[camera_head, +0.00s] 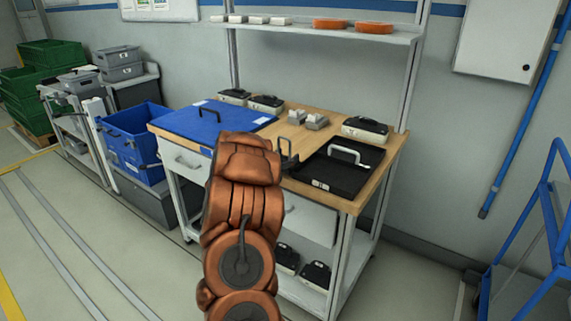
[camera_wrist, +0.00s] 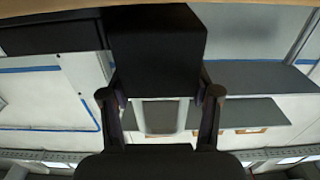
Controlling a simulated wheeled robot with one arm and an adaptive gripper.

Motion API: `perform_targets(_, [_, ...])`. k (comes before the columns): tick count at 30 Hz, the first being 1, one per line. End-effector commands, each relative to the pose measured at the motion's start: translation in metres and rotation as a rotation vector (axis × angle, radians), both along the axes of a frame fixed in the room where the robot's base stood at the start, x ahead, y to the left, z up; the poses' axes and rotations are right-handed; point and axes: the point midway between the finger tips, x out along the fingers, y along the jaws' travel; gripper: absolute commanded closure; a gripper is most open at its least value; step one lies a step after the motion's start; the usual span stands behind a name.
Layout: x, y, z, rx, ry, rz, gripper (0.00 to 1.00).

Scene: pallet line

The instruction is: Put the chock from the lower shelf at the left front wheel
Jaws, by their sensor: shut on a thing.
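My gripper (camera_wrist: 160,92) is shut on a dark block (camera_wrist: 156,45) in the wrist view, with a finger against each side. A pale grey U-shaped part (camera_wrist: 158,118) shows between the fingers below the block; I cannot tell whether it belongs to it. I cannot tell for sure that the block is the chock. In the head view my copper arm reaches up to the workbench's front edge, and my gripper (camera_head: 287,155) is mostly hidden behind it. No wheel can be clearly made out. The bench's lower shelf is partly hidden; two dark-topped cases (camera_head: 315,275) stand there.
The wooden workbench (camera_head: 352,206) carries a blue lid (camera_head: 212,118), a black case (camera_head: 330,178) with a pale handle, and several smaller items. A blue bin (camera_head: 135,140) stands at its left. A blue-framed cart (camera_head: 545,215) stands at right. The floor at left is clear.

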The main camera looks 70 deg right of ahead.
Motion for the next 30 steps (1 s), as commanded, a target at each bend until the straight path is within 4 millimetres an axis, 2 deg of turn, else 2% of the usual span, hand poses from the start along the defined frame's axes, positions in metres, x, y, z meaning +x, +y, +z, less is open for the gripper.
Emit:
perform_targets(1, [0.0001, -0.0001, -0.0100, -0.001, 0.001, 0.000, 0.83])
perform_targets(3, [0.0001, 0.0000, -0.0127, -0.001, 0.000, 0.001, 0.83])
perform_targets(15, [-0.0001, 0.0001, -0.0142, 0.000, -0.001, 0.000, 0.83])
perform_targets(16, [-0.0002, 0.0001, -0.0142, 0.000, -0.001, 0.000, 0.36])
perform_targets(23, [-0.0002, 0.0001, -0.0139, 0.000, -0.001, 0.000, 0.13])
perform_targets(30, [-0.0002, 0.0001, -0.0139, 0.000, -0.001, 0.000, 0.13])
